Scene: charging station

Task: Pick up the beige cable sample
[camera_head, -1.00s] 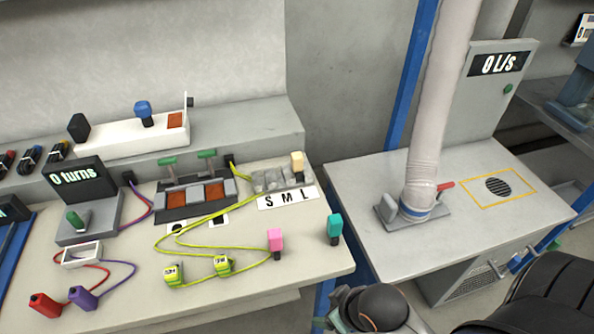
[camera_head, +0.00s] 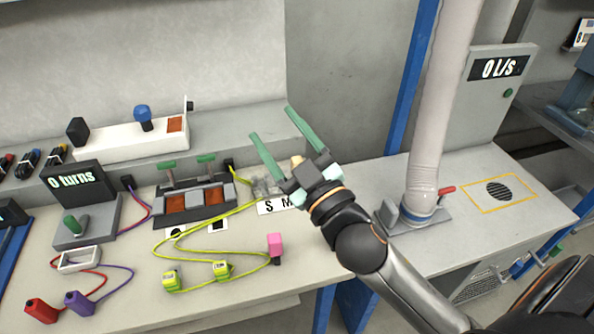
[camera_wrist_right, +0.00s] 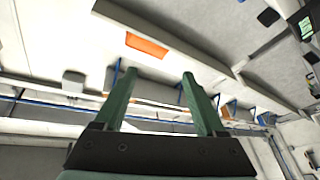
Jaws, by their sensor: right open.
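The beige cable sample (camera_head: 297,160) stands at the right end of the grey holder (camera_head: 266,185) with the S M L label (camera_head: 268,207). Only its top shows; my right gripper hides the rest. My right gripper (camera_head: 271,122) is open, its two green fingers pointing up and left in the head view. Its body is in front of the sample in the picture, and nothing is between the fingers. The wrist view shows the same open, empty fingers (camera_wrist_right: 158,74), but I cannot make out the sample there. My left gripper is not in view.
A pink connector (camera_head: 275,244) and yellow-green cable plugs (camera_head: 221,269) lie on the bench front. A black clamp fixture (camera_head: 190,203) with green handles stands left of the holder. A white hose (camera_head: 437,130) rises from the right table.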

